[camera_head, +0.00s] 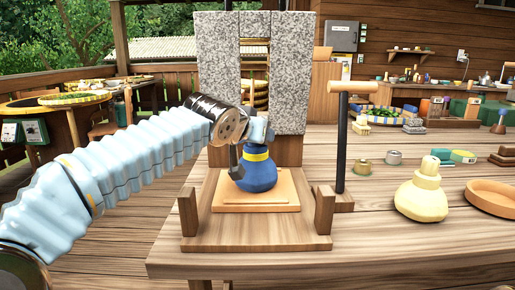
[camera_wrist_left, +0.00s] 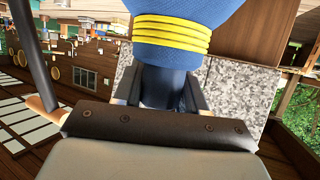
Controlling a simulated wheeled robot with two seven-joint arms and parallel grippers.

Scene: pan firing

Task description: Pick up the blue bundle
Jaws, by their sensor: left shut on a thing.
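The blue bundle (camera_head: 260,177) is a round cloth pouch with a yellow band at its neck. It is over the stepped wooden board (camera_head: 230,207) in the middle of the wooden stand; I cannot tell whether its base touches the board. My left gripper (camera_head: 251,150) comes from the left and is shut on the bundle's neck. In the left wrist view the neck sits between the two dark fingers (camera_wrist_left: 168,90), with the yellow band (camera_wrist_left: 172,34) and blue body (camera_wrist_left: 190,8) beyond. My right gripper is not in view.
Two speckled stone slabs (camera_head: 218,80) stand behind the stand. An upright black post (camera_head: 341,140) with a wooden handle is close to its right.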

